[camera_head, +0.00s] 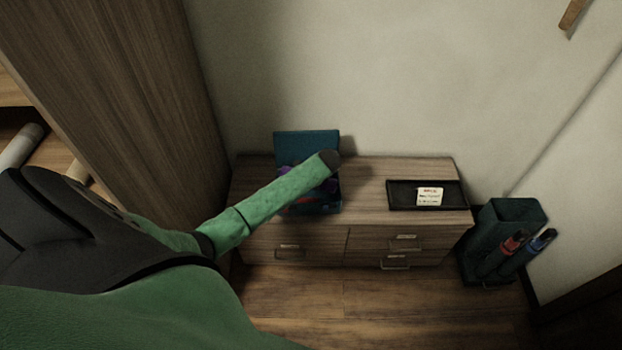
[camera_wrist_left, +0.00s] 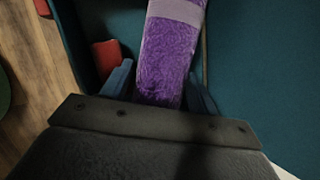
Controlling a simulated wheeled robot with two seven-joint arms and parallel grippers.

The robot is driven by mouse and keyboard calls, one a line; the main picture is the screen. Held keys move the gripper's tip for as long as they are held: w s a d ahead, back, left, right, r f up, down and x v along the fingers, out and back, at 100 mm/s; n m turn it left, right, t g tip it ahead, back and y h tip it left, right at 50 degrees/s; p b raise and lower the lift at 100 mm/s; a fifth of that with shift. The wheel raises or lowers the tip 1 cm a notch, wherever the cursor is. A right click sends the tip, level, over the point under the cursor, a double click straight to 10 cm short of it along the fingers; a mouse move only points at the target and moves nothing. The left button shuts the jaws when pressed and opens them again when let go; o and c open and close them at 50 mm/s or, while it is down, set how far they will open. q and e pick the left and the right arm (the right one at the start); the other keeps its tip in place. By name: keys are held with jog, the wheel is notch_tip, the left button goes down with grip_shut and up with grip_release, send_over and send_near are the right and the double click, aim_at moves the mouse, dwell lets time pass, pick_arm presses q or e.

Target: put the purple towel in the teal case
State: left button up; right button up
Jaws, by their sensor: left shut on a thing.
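The teal case (camera_head: 306,142) stands open on the low wooden cabinet, its lid raised at the back. My green left arm crosses in front of it and hides much of its inside. In the left wrist view my left gripper (camera_wrist_left: 160,84) is shut on the purple towel (camera_wrist_left: 170,48), a fuzzy roll with a pale band. Teal surfaces of the case (camera_wrist_left: 265,85) show on both sides of the towel. I cannot tell whether the towel touches the case floor. My right gripper is out of view.
A red item (camera_wrist_left: 107,58) lies beside the left finger. A black tray (camera_head: 402,196) with a white labelled item (camera_head: 430,196) sits on the cabinet (camera_head: 364,205) to the right. A dark bin (camera_head: 513,216) stands on the floor at right. A tall wooden panel (camera_head: 110,90) rises at left.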

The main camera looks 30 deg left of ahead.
pick_arm(q)
jog(key=shift+f, duration=0.15)
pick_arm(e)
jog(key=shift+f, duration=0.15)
pick_arm(q)
jog(key=shift+f, duration=0.1)
jog(key=shift+f, duration=0.3)
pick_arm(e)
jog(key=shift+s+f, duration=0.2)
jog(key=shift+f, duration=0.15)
pick_arm(q)
jog(key=shift+f, duration=0.2)
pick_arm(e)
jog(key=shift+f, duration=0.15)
pick_arm(q)
jog(key=o, duration=1)
jog(key=shift+o, duration=0.2)
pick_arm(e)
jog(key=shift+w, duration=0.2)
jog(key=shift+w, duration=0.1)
